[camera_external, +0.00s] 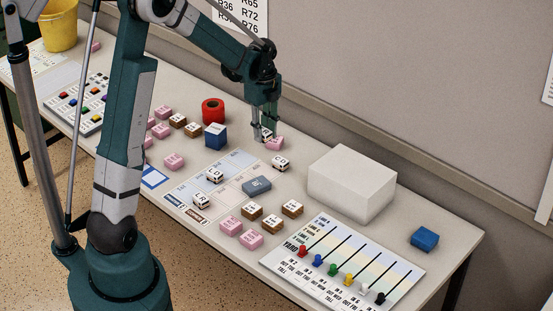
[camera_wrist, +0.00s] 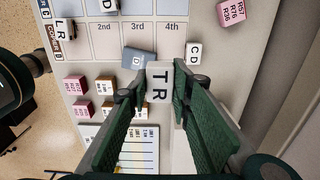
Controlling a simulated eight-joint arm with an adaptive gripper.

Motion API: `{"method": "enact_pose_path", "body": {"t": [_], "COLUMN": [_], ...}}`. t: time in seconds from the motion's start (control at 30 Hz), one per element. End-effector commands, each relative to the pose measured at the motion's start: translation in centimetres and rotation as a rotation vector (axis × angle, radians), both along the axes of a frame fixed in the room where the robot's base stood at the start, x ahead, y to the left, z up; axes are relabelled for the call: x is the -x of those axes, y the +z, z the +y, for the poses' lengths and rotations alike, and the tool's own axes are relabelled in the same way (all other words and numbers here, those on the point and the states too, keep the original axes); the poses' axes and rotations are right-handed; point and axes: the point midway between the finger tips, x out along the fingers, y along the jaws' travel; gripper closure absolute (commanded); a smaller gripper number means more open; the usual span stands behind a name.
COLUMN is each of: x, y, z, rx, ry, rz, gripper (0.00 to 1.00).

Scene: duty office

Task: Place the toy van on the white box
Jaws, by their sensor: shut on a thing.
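My gripper (camera_external: 264,127) is shut on a small white, block-shaped piece (camera_external: 266,134), which I take to be the toy van. In the wrist view it sits between the green fingers of the gripper (camera_wrist: 160,92) with the dark letters T R on its upper face (camera_wrist: 160,82). Its lower part is hidden. In the outside view it appears in front of a pink block; its exact height above the table is hard to tell. The white box (camera_external: 352,182) stands at the back right of the table, to the right of my gripper, with its flat top bare.
A white lettered piece (camera_external: 281,162), a blue-grey piece (camera_external: 257,186) and several pink and brown-white blocks lie left of the box. A chart with coloured pegs (camera_external: 345,265) lies in front. A blue block (camera_external: 424,239) is at right; a red roll (camera_external: 213,110) stands left.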

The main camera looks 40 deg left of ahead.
Motion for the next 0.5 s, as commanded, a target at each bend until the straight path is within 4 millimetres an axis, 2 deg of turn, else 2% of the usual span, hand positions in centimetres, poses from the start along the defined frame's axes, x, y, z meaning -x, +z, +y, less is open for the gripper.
{"method": "enact_pose_path", "body": {"t": [0.03,0.2,0.5], "x": [-1.0,-3.7,-7.7], "y": [0.5,1.4,3.0], "z": [-1.4,-5.4,-13.2], "rx": [0.0,0.0,0.0], "ry": [-0.006,-0.004,0.001], "rz": [0.0,0.0,0.0], "gripper": [0.89,0.89,0.89]}}
